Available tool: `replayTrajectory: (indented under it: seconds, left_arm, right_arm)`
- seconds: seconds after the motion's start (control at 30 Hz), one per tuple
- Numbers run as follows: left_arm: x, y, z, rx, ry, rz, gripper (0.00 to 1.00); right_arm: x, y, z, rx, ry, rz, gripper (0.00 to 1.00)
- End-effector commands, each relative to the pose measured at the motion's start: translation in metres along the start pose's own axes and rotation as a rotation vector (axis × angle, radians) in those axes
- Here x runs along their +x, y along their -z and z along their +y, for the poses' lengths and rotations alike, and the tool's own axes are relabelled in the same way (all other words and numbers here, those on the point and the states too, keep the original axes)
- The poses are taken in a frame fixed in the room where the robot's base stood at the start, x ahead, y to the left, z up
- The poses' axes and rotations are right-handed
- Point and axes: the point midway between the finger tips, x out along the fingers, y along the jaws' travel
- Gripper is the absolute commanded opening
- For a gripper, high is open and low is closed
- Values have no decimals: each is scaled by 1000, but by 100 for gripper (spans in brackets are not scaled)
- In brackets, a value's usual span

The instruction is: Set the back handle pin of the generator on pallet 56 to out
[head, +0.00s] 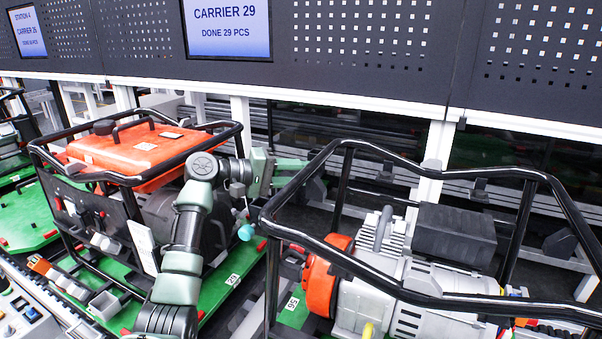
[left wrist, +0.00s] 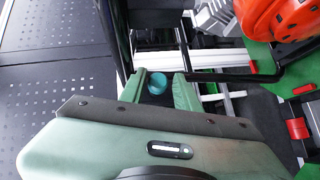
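The generator with the orange round end cover (head: 319,287) and black tube frame (head: 345,262) stands on the right, on a green pallet (head: 296,317) whose tag (head: 291,303) appears to read 56 upside down. A teal knob (head: 246,232) shows at the left corner of this frame; I cannot tell if it is the back handle pin. In the left wrist view a teal round knob (left wrist: 157,83) shows between my left fingers. My left gripper (head: 288,172), also in that view (left wrist: 160,82), is open, behind the frame's left end. My right gripper is out of view.
Another generator with an orange tank (head: 140,148) stands on a green pallet (head: 216,290) at the left, behind my left arm. A perforated panel (head: 360,40) with screens (head: 228,28) spans the back. Room between the two generators is narrow.

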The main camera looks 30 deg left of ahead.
Motion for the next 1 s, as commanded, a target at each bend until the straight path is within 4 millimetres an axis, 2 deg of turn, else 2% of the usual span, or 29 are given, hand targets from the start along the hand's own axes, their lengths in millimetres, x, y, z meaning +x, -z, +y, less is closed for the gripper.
replayTrajectory:
  seconds: [0.27,0.6,0.7,1.0]
  left_arm:
    - [-8,1,-1,2,-2,5,32]
    - [-63,0,-2,2,0,4,32]
    - [-73,0,-2,1,0,4,32]
    - [-80,0,1,1,-2,2,32]
  right_arm:
    - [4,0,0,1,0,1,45]
    - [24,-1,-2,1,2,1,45]
    - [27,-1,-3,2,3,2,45]
    - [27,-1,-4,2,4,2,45]
